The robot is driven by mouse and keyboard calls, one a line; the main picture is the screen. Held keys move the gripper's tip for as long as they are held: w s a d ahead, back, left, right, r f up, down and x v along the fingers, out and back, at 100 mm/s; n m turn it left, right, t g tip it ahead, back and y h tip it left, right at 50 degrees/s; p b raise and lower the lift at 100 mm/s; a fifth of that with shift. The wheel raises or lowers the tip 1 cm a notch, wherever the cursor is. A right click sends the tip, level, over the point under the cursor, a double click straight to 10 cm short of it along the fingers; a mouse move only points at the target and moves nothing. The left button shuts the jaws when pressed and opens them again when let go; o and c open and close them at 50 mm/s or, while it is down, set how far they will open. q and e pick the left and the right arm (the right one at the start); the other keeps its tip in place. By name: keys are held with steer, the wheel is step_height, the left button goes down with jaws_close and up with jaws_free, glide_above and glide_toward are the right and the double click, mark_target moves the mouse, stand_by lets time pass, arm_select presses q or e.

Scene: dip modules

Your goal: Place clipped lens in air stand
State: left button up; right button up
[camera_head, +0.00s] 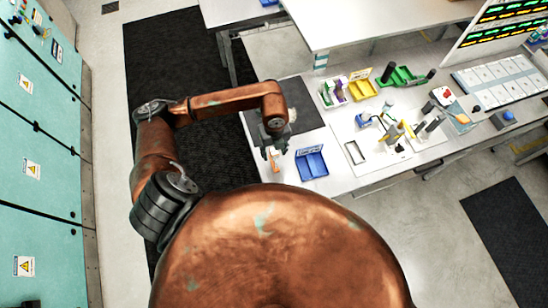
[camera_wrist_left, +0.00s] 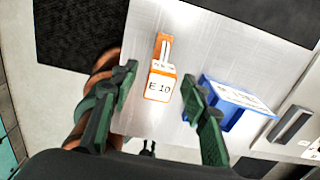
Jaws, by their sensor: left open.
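An orange clip with a white label reading "E 10" (camera_wrist_left: 160,82) lies on the pale worktop in the left wrist view. I take it for the clipped lens, but I cannot make out the lens. It is a small orange piece in the head view (camera_head: 275,165). My left gripper (camera_head: 272,148) is over it, open, with its green fingers to either side of the label in the wrist view (camera_wrist_left: 161,84). Whether they touch it is not clear. I cannot tell which thing is the air stand. My right gripper is not in view.
A blue tray (camera_head: 311,165) with a label is just right of the clip. A yellow holder (camera_head: 362,90), green holder (camera_head: 403,77) and white rectangular frame (camera_head: 355,152) are farther right. A dark mat (camera_head: 297,98) lies behind the gripper.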

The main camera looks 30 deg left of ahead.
arm_select(q)
step_height(320, 180, down, 2)
steer(key=shift+w+f, duration=0.1)
steer(key=shift+f, duration=0.55)
jaws_close()
